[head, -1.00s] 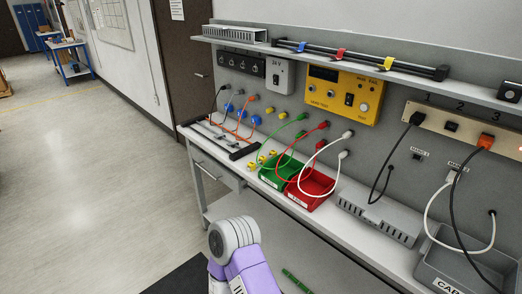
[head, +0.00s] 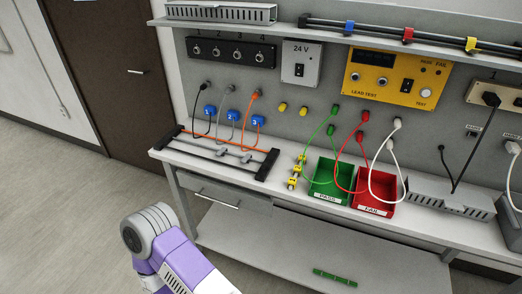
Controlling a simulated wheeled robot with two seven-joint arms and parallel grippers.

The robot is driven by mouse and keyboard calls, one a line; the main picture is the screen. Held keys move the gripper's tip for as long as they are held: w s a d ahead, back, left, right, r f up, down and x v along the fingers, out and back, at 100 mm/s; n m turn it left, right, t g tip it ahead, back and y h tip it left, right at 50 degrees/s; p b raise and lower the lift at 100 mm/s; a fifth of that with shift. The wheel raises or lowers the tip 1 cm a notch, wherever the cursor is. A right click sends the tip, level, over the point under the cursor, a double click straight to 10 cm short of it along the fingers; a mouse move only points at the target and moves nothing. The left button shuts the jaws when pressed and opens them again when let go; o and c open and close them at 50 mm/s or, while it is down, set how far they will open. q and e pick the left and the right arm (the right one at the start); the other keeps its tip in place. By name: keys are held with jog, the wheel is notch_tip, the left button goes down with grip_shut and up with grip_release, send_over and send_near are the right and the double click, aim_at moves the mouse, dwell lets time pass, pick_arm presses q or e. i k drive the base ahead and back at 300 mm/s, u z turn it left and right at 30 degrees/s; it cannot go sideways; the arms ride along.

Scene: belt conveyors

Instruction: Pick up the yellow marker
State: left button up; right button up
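A yellow clip-like piece (head: 471,44) sits on the dark rail (head: 440,40) along the upper shelf, right of a red one (head: 408,33) and a blue one (head: 349,25). Small yellow pieces (head: 297,170) also stand in a row on the bench, left of the green bin. Two yellow plugs or sockets (head: 282,106) show on the back panel. I cannot tell for sure which is called the marker; the rail clip looks most like one. Neither gripper is in view; only a purple and grey arm link of mine shows at lower left.
A green PASS bin (head: 332,197) and a red FAIL bin (head: 373,208) stand on the bench, with looped leads hanging above. A black rack with cables (head: 220,152) lies at left. A grey ducted box (head: 445,205) stands at right. The lower shelf (head: 290,250) is mostly bare.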

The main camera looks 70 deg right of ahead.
aim_at(301, 156)
jog(key=i, duration=0.75)
jog(key=z, duration=2.45)
